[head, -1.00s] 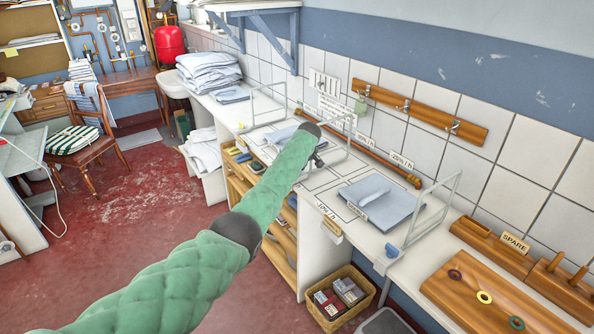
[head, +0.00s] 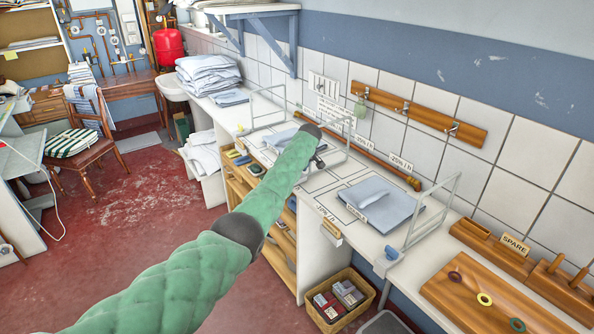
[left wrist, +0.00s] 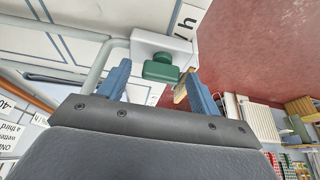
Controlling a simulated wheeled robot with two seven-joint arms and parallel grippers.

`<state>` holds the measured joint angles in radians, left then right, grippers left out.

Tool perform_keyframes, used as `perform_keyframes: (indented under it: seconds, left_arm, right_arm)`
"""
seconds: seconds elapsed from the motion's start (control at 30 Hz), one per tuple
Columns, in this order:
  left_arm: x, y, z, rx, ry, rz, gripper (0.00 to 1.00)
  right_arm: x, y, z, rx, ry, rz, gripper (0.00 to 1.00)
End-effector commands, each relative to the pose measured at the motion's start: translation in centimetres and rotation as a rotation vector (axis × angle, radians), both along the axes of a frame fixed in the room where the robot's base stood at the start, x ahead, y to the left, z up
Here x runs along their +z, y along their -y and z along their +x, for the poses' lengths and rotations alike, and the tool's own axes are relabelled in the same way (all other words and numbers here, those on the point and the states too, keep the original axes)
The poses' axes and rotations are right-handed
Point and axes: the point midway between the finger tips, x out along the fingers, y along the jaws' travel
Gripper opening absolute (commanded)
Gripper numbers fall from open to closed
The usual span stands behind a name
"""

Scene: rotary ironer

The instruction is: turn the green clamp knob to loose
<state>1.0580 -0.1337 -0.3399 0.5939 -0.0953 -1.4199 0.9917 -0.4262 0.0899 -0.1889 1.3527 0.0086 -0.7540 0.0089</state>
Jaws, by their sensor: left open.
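The green clamp knob (left wrist: 161,69) shows in the left wrist view, below a white clamp block (left wrist: 163,47) on a grey tube frame (left wrist: 103,62). My left gripper (left wrist: 156,76) is open, with one blue finger on each side of the knob in the picture. The knob appears between and just beyond the fingertips; I cannot tell whether they touch it. In the head view my green left arm reaches over the worktop and hides this knob and most of the gripper. My right gripper is not in view.
A yellowish piece (left wrist: 181,92) shows close to the right-hand finger. In the head view, a folded blue cloth (head: 380,203) lies on the worktop near another frame with a blue clamp knob (head: 391,252). A wooden ring board (head: 500,292) is at right. The red floor is open at left.

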Motion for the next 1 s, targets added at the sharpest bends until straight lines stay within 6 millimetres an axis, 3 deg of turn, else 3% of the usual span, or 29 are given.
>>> perform_keyframes:
  seconds: [0.27,0.7,1.0]
  left_arm:
    - [1.0,0.3,-0.3,0.0,0.001,0.0,0.64]
    - [6.4,1.8,-2.1,0.0,0.001,0.0,0.64]
    - [7.2,1.9,-2.3,0.0,0.0,0.0,0.64]
  right_arm:
    - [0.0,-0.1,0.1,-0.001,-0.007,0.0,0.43]
    - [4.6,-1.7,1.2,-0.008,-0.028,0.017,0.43]
    - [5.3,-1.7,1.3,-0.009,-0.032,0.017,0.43]
